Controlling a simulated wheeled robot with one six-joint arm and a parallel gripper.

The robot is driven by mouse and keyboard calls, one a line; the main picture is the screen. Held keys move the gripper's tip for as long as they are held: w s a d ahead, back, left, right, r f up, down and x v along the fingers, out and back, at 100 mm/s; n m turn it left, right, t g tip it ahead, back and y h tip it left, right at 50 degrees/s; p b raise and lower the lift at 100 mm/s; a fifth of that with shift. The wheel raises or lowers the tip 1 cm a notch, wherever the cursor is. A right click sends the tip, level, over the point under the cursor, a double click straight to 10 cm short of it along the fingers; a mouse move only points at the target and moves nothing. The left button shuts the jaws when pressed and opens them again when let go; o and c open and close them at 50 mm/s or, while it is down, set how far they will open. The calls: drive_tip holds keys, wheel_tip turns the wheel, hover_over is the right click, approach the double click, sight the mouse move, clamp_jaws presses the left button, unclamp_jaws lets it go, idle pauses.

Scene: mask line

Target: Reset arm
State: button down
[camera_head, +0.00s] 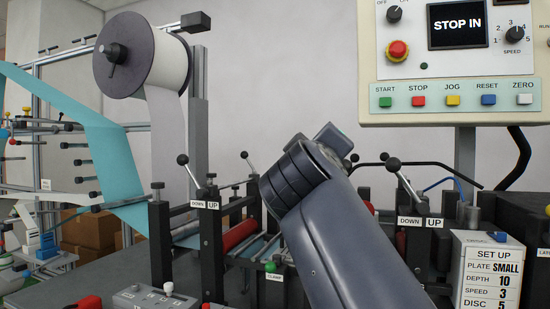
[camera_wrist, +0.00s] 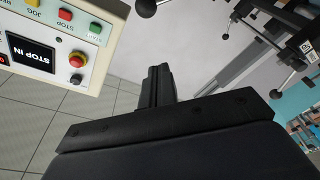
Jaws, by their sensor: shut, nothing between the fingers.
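My arm rises through the middle of the head view, bent at a dark joint in front of the machine. My gripper (camera_wrist: 158,72) shows in the wrist view with its dark fingers together and nothing between them. It points past the control panel (camera_wrist: 103,12) and the machine's levers, apart from both. In the head view the fingers are hidden or cannot be made out behind my arm.
The control panel (camera_head: 460,110) stands at upper right, its screen (camera_head: 457,24) reading "STOP IN". Ball-ended levers (camera_head: 183,159) stand on both sides of my arm. A set-up card (camera_head: 492,272) is at lower right. A white roll (camera_head: 140,55) hangs at upper left.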

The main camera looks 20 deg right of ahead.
drive_tip(key=shift+w+d, duration=0.1)
drive_tip(key=p+x, duration=0.5)
drive_tip(key=x, duration=0.5)
drive_tip(key=s+f+b, duration=0.1)
drive_tip(key=s+d+f+b, duration=0.1)
drive_tip(key=shift+s+d+f, duration=0.2)
drive_tip(key=shift+s+f, duration=0.15)
